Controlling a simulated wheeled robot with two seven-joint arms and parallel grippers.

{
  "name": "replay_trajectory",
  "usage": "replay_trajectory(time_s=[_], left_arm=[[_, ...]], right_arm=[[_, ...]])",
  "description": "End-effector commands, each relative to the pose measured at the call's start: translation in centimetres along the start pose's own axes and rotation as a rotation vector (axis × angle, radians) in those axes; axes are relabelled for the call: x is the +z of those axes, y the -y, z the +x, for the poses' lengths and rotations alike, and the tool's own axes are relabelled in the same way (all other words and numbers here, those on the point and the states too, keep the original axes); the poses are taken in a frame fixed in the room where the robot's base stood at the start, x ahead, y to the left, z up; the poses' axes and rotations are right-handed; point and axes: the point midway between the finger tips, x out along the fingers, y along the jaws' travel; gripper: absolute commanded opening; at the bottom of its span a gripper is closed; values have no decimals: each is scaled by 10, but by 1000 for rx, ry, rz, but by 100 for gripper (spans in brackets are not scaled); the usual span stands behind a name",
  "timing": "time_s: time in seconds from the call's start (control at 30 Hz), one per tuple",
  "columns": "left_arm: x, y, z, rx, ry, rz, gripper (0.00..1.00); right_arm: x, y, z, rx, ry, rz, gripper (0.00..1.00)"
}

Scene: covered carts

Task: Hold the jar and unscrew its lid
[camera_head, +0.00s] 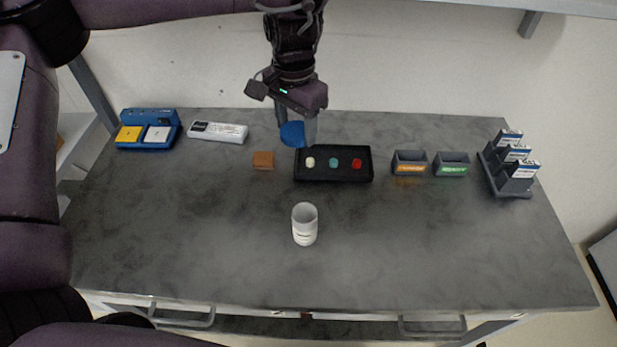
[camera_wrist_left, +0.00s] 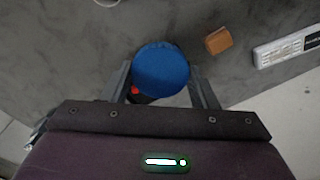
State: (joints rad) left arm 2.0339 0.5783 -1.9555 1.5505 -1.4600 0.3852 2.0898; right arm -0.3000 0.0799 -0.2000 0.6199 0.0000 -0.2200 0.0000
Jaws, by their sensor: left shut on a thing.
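The white jar (camera_head: 304,226) stands upright and open on the grey table, near its middle front. The blue lid (camera_head: 292,134) is off the jar. My left gripper (camera_head: 297,130) is shut on the lid and holds it above the table, by the left end of the black tray. In the left wrist view the round blue lid (camera_wrist_left: 161,70) sits between the two fingers (camera_wrist_left: 161,85). My right gripper is in neither view.
The black tray (camera_head: 335,177) holds white, teal and red pieces. A brown block (camera_head: 263,160), a white device (camera_head: 218,132) and a blue holder (camera_head: 148,141) lie to the left. Two bins (camera_head: 409,164) and a rack (camera_head: 509,174) stand right. The table front is clear around the jar.

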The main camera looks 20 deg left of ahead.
Motion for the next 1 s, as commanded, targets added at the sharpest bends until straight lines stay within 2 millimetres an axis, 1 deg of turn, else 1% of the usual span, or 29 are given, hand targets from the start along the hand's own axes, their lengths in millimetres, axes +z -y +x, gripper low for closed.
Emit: replay_trajectory(time_s=[0.03, 0.1, 0.3, 0.4, 0.53, 0.73, 0.9, 1.0], left_arm=[[2, -1, 15, 4, 6, 0, 26], [2, -1, 34, 6, 8, -1, 26], [2, -1, 90, 5, 8, -3, 26], [2, -1, 114, 5, 6, -3, 26], [2, 0, 136, 2, 5, -3, 26], [1, 0, 150, 0, 2, -2, 26], [1, 0, 176, -1, 4, -2, 26], [1, 0, 186, -1, 3, -2, 26]], right_arm=[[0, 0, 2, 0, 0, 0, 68], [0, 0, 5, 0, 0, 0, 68], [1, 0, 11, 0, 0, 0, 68], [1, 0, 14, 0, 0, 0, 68], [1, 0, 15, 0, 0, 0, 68], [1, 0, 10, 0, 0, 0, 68], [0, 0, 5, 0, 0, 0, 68], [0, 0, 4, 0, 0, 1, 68]])
